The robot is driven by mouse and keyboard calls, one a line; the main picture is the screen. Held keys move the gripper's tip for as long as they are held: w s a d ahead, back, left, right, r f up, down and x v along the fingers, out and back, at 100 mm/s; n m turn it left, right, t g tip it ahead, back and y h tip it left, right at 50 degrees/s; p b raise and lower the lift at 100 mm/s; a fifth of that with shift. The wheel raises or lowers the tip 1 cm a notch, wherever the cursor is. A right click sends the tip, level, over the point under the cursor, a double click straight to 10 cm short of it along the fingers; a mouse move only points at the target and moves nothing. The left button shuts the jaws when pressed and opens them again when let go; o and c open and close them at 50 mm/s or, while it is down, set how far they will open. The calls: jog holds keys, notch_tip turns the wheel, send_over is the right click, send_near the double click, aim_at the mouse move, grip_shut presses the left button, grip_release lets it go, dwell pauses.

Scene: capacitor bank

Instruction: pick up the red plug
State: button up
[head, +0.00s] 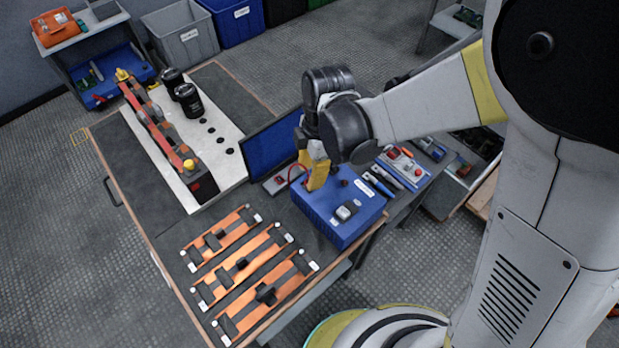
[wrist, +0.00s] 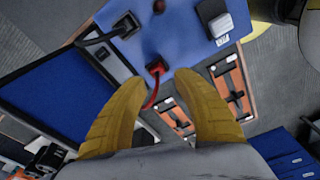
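The red plug (wrist: 157,66) sits on the top face of the blue box (wrist: 180,30) in the wrist view, with a red cable (wrist: 151,97) curving from it. My gripper (wrist: 158,78) has its two yellow fingers spread apart, one on each side below the plug in the picture, with nothing between them that I can see being held. In the head view my gripper (head: 314,188) points down at the left part of the blue box (head: 340,228); the plug itself is hidden there behind the fingers, and only a bit of red cable (head: 291,173) shows.
A dark socket with a black cable (wrist: 124,25) and a grey switch (wrist: 219,24) are near the plug. A blue screen (head: 272,142) stands close left of my gripper. Orange busbars (head: 243,262), a white capacitor panel (head: 205,150) and hand tools (head: 380,183) occupy the bench.

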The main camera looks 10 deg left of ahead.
jog(key=f, duration=0.1)
jog(key=f+b, duration=0.1)
jog(key=shift+a+f, duration=0.2)
jog(key=shift+f, duration=0.2)
jog(key=shift+r, duration=0.1)
grip_shut()
jog(key=shift+r+p, duration=0.55)
jog(key=shift+r, duration=0.05)
jog(key=r+p, duration=0.1)
jog(key=r, duration=0.1)
jog(key=d+r+p, duration=0.1)
jog(key=r, duration=0.1)
jog(key=shift+s, duration=0.2)
jog(key=s+d+r+p, duration=0.3)
jog(key=s+d+r, duration=0.1)
jog(key=d, duration=0.5)
jog(key=shift+s+d+r+p, duration=0.15)
jog(key=shift+d+r+p, duration=0.25)
jog(key=shift+r, duration=0.5)
